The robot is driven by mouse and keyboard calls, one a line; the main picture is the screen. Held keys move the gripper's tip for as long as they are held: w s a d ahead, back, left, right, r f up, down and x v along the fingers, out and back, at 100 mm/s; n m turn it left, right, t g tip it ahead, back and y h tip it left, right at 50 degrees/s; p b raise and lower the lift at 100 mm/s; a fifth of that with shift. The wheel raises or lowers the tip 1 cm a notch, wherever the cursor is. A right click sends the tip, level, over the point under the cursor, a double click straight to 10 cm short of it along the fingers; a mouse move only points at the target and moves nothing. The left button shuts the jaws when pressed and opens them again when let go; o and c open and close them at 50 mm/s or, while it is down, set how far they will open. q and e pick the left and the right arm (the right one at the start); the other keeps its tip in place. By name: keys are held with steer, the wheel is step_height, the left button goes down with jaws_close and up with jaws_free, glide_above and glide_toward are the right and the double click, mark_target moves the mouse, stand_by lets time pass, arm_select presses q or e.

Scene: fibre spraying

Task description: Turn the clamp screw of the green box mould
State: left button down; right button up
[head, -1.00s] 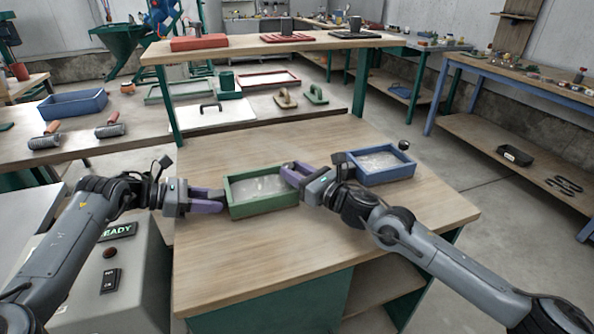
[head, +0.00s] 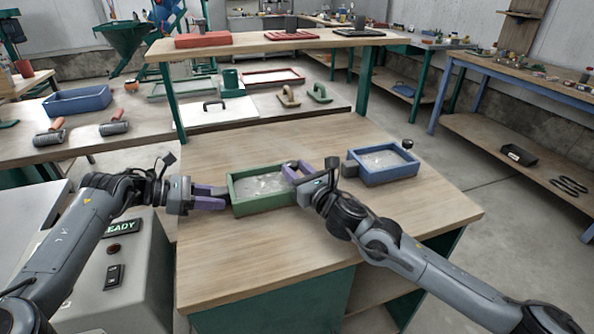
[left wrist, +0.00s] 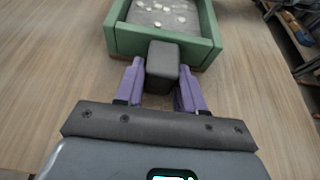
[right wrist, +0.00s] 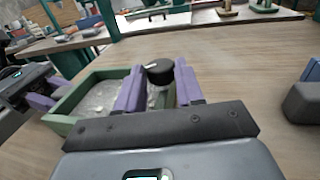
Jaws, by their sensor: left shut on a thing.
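The green box mould (head: 262,203) lies on the wooden table, with pale lumpy material inside. It also shows in the left wrist view (left wrist: 122,42). My left gripper (head: 210,198) is shut on a grey block (left wrist: 162,62) at the mould's left side. The dark round head of the clamp screw (right wrist: 158,70) shows in the right wrist view at the mould's right end. My right gripper (right wrist: 158,90) has its purple fingers on either side of the screw head, apart, with a gap visible. In the head view my right gripper (head: 292,171) hides the screw.
A blue box mould (head: 384,178) with a grey block (right wrist: 302,104) stands just right of my right gripper. The table front (head: 320,245) is clear. A raised shelf (head: 290,42) stands behind. A grey control box (head: 120,265) is at left.

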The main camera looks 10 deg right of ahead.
steer(key=o, duration=0.3)
steer(key=shift+o, duration=0.2)
steer(key=shift+s, duration=0.1)
steer(key=v, duration=1.1)
steer(key=shift+s+d, duration=0.1)
steer(key=shift+s, duration=0.3)
